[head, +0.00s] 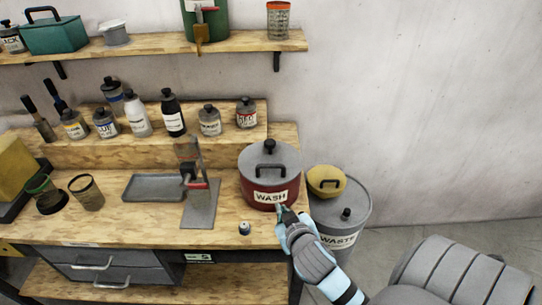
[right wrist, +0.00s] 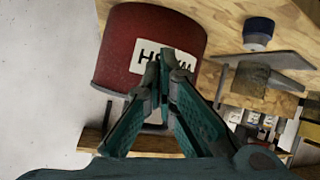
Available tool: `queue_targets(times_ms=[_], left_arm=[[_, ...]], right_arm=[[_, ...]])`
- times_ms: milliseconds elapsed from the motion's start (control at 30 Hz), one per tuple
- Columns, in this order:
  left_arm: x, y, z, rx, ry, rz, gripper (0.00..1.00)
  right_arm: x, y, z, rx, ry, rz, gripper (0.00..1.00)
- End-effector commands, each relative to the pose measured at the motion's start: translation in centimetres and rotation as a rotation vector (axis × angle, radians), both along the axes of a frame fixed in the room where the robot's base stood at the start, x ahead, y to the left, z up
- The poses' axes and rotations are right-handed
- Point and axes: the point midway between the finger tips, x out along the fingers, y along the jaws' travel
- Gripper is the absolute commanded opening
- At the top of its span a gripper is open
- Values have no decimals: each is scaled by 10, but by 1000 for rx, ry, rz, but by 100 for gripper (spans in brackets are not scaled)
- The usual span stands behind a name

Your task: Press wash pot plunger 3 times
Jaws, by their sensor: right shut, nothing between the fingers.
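The wash pot (head: 259,190) is a dark red can with a grey lid and a white WASH label, standing at the right end of the wooden bench. My left gripper is not in view.
Bottles (head: 172,113) line the riser behind.

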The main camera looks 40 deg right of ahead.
Motion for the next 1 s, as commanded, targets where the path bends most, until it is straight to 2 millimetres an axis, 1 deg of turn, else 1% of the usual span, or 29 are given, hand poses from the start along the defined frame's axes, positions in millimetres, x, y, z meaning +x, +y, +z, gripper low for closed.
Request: queue_targets(times_ms=[33, 67, 100, 167, 200, 267, 300, 367, 400, 467, 500, 533, 567, 600, 633, 667, 700, 767, 800, 900, 1000], left_arm=[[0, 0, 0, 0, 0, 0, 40], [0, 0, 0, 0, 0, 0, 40], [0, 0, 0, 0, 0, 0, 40], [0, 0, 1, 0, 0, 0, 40], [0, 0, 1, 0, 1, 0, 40], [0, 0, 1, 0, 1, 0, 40], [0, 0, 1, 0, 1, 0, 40], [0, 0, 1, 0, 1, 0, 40], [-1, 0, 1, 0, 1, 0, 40], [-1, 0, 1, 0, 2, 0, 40], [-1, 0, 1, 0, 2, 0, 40], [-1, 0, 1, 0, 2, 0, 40], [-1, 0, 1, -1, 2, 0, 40], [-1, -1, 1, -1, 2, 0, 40], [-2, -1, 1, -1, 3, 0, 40], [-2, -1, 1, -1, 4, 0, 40], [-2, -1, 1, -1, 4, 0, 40], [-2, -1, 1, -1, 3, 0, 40], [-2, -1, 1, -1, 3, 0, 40], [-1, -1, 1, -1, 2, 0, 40], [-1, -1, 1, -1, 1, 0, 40]], right_arm=[[19, -6, 26, -29, -103, 0, 0], [29, -9, 42, -45, -172, 2, 0], [42, -11, 65, -69, -261, 10, 0], [59, -12, 100, -101, -392, 33, 0], [69, -11, 124, -125, -479, 55, 0], [82, -5, 161, -160, -607, 105, 0], [91, 1, 185, -189, -694, 152, 0], [103, 15, 222, -236, -819, 248, 0], [110, 29, 245, -272, -897, 333, 0], [119, 56, 277, -337, -990, 502, 0], [127, 77, 292, -391, -1020, 651, 0], [135, 95, 298, -440, -1002, 791, 0], [146, 110, 296, -496, -926, 953, 0], [165, 110, 279, -550, -732, 1114, 0], [176, 98, 264, -562, -572, 1169, 0], [183, 82, 251, -560, -437, 1183, 0], [189, 58, 239, -547, -280, 1169, 0], [192, 21, 227, -517, -87, 1108, 0], [192, -1, 223, -492, 15, 1058, 0], [184, -47, 218, -429, 198, 929, 0], [176, -74, 217, -384, 295, 837, 0]])
